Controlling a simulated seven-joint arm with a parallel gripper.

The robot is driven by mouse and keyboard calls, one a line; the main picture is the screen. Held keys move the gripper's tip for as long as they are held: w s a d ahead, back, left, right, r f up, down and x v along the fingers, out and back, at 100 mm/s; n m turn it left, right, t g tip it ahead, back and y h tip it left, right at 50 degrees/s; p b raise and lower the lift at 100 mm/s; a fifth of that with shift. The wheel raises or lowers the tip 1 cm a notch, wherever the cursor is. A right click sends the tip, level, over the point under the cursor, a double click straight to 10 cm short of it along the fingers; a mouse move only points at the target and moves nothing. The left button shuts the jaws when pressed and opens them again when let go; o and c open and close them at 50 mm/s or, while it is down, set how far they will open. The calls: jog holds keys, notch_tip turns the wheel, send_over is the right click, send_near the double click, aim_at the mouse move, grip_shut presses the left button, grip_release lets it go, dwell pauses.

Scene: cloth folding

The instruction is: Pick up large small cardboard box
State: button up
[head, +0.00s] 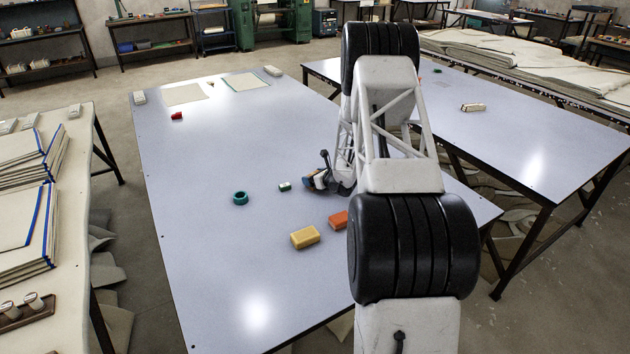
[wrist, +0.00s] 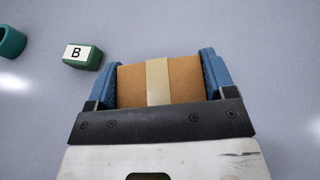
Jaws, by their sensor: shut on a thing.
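A small brown cardboard box with a pale tape strip (wrist: 183,79) sits between the blue fingers of my gripper (wrist: 160,75) in the wrist view. The fingers press on its left and right sides. In the head view, my gripper (head: 318,180) is low over the near middle of the light table, and my arm hides most of it and the box. I cannot tell if the box touches the table.
A green block marked B (wrist: 83,57) lies just left of the box. A teal ring (head: 240,198) is further left. A red item (head: 177,116) is far left. The left-middle table (head: 195,190) is clear.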

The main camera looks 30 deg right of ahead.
jog(key=shift+r, duration=0.2)
jog(key=shift+r, duration=1.35)
jog(key=shift+s+a+r, duration=0.1)
jog(key=shift+s+r, duration=0.1)
jog(key=shift+r, duration=0.1)
jog(key=s+a, duration=0.2)
jog(key=s, duration=0.2)
jog(key=s+a+r, duration=0.1)
jog(key=s+a, duration=0.1)
jog(key=s, duration=0.3)
jog(key=s+a, duration=0.2)
jog(key=s, duration=0.3)
jog(key=shift+s+r, duration=0.15)
